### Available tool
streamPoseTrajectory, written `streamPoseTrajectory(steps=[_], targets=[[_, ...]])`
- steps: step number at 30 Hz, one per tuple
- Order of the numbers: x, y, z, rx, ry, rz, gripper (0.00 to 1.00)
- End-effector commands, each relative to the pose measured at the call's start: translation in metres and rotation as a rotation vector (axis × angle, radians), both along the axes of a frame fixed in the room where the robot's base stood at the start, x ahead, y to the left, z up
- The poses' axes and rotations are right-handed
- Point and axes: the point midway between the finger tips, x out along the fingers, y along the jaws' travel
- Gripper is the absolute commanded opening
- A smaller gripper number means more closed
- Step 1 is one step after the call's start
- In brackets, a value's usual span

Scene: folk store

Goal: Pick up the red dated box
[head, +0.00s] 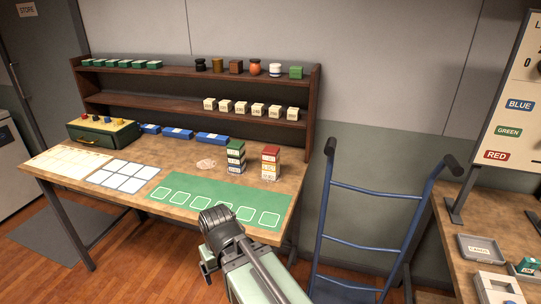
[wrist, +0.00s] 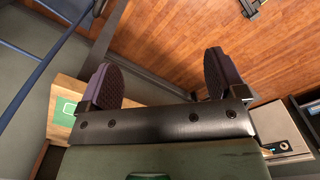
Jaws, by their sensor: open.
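A red box (head: 271,151) is the top one of a short stack at the right end of the workbench. My gripper (head: 207,262) is low in front of the bench, apart from the stack. In the wrist view its two dark fingers (wrist: 163,75) are spread with nothing between them, pointing toward the wooden floor. The red box is not in the wrist view.
A green-topped stack (head: 236,152) stands just left of the red one. A green mat (head: 180,205) with white outlined squares lies at the bench front. A shelf (head: 165,107) with small goods rises behind. A blue hand truck (head: 370,190) stands right of the bench.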

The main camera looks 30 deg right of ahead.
Motion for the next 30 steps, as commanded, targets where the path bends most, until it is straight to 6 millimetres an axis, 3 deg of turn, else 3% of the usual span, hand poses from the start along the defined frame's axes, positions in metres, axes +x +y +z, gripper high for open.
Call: streamPoseTrajectory(steps=[11, 14, 17, 19, 21, 24, 27, 30], targets=[[0.001, -0.001, 0.000, -0.002, -0.001, -0.002, 0.94], [0.020, -0.019, -0.009, -0.072, -0.047, -0.083, 0.94], [0.075, -0.077, -0.020, -0.280, -0.224, -0.323, 0.94], [0.127, -0.137, -0.017, -0.464, -0.451, -0.525, 0.94], [0.177, -0.196, -0.001, -0.613, -0.735, -0.679, 0.94], [0.234, -0.252, 0.032, -0.708, -1.115, -0.748, 0.94], [0.268, -0.277, 0.054, -0.703, -1.347, -0.717, 0.94], [0.283, -0.285, 0.065, -0.682, -1.445, -0.681, 0.94]])
